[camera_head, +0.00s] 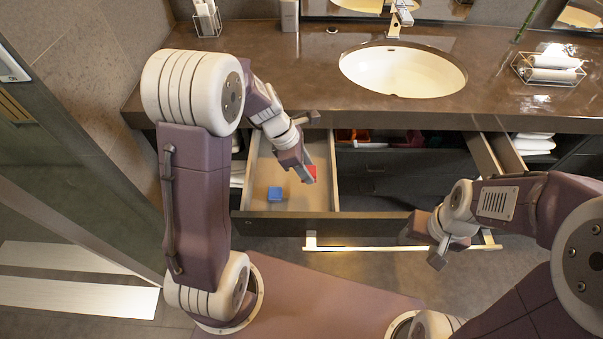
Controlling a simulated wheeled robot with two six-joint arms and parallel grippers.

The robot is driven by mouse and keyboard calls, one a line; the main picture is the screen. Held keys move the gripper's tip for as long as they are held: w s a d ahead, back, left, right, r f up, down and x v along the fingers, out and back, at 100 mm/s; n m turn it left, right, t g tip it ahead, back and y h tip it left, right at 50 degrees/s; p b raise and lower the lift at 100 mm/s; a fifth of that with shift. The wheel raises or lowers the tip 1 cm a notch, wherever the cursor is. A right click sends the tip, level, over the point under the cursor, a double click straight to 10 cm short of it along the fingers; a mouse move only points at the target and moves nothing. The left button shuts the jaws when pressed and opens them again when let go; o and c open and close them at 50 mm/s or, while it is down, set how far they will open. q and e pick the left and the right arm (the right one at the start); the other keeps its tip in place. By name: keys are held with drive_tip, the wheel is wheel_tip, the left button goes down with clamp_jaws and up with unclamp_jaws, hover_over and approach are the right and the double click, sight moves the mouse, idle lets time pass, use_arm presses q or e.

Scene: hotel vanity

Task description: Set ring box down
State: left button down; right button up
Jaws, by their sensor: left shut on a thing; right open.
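My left gripper (304,170) reaches down over the left compartment of the open drawer (290,214). It is shut on a small red box (312,173), which I take for the ring box; the fingers hide part of it. I cannot tell whether the red box touches the drawer floor. A small blue box (275,193) lies on the pale floor of the same compartment, to the left and nearer me. My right gripper (424,241) is open and empty by the right part of the drawer's front.
A long bar handle (360,248) runs along the drawer front. The wider dark compartment (400,180) holds red and pink items at the back. Above is the brown counter (270,75) with a white sink (402,72) and a wire rack (549,70) of rolled towels.

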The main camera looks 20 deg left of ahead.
use_arm(q)
drive_tip(key=shift+w+a+f, duration=0.1)
drive_tip(key=shift+a+f, duration=0.35)
drive_tip(key=shift+f, duration=0.25)
drive_tip(key=shift+d+f, duration=0.15)
wheel_tip(320, 180, down, 5)
drive_tip(key=b, duration=0.3)
drive_tip(key=shift+d+f, duration=0.15)
drive_tip(key=shift+f, duration=0.3)
wheel_tip(320, 180, down, 3)
drive_tip(key=shift+f+b, duration=0.2)
drive_tip(key=shift+b, duration=0.75)
use_arm(e)
drive_tip(key=f, duration=0.5)
drive_tip(key=shift+a+f, duration=0.25)
drive_tip(key=shift+a, duration=0.05)
use_arm(q)
drive_tip(key=shift+f, duration=0.2)
drive_tip(key=shift+r, duration=0.1)
use_arm(e)
drive_tip(key=shift+r, duration=0.1)
use_arm(q)
drive_tip(key=c, duration=0.9)
unclamp_jaws()
drive_tip(key=shift+o, duration=0.2)
